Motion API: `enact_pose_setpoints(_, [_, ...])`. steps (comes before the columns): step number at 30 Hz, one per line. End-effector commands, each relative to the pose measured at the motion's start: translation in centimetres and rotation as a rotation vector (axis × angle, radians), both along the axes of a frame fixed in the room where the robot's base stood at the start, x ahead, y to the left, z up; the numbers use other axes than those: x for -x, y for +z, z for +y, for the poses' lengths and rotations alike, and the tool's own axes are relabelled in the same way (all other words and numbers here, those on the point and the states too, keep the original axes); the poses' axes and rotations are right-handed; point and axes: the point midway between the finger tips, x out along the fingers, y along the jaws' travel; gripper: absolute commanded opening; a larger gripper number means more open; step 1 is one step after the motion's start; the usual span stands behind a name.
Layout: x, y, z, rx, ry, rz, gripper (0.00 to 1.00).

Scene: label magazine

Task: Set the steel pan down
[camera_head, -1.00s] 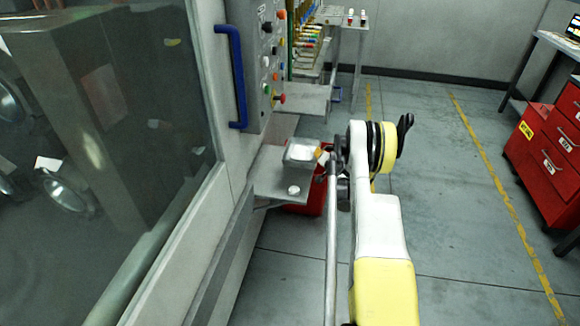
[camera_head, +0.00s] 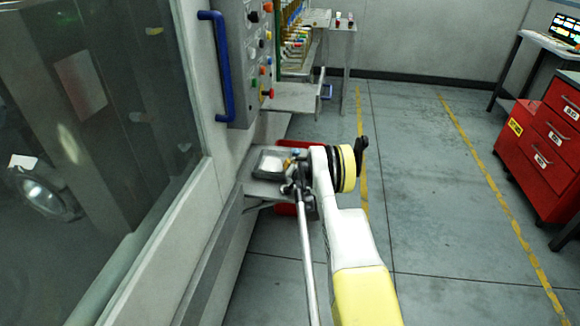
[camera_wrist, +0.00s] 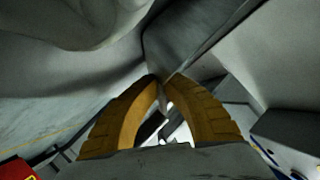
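The steel pan (camera_head: 270,165) is a small square metal dish. It is at the small metal shelf (camera_head: 262,189) on the front of the machine, over or on its top; I cannot tell whether it touches. My gripper (camera_head: 288,163) is at the pan's right side, partly hidden by my arm. In the wrist view the yellow-orange fingers (camera_wrist: 161,80) come together at their tips on the edge of a grey metal piece, which looks like the pan's wall (camera_wrist: 182,48). The pan's underside is hidden.
The machine's glass door with a blue handle (camera_head: 217,66) stands at the left, beside a button panel (camera_head: 259,50). Another metal shelf (camera_head: 292,97) is farther back. A red bin (camera_head: 285,210) is under the near shelf. Red drawers (camera_head: 540,150) stand right; the floor between is clear.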

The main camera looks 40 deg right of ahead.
Motion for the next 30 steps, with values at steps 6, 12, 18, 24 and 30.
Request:
enact_pose_setpoints(6, [0.0,0.1,0.0,0.0,0.0,0.0,0.27])
enact_pose_setpoints(12, [0.1,0.1,0.0,0.0,0.0,0.0,0.27])
enact_pose_setpoints(18, [1.8,1.0,0.8,0.0,-0.002,0.0,0.27])
enact_pose_setpoints(24, [6.0,2.8,2.6,0.0,-0.002,0.0,0.27])
enact_pose_setpoints(30, [8.9,3.1,4.0,0.001,-0.001,-0.001,0.27])
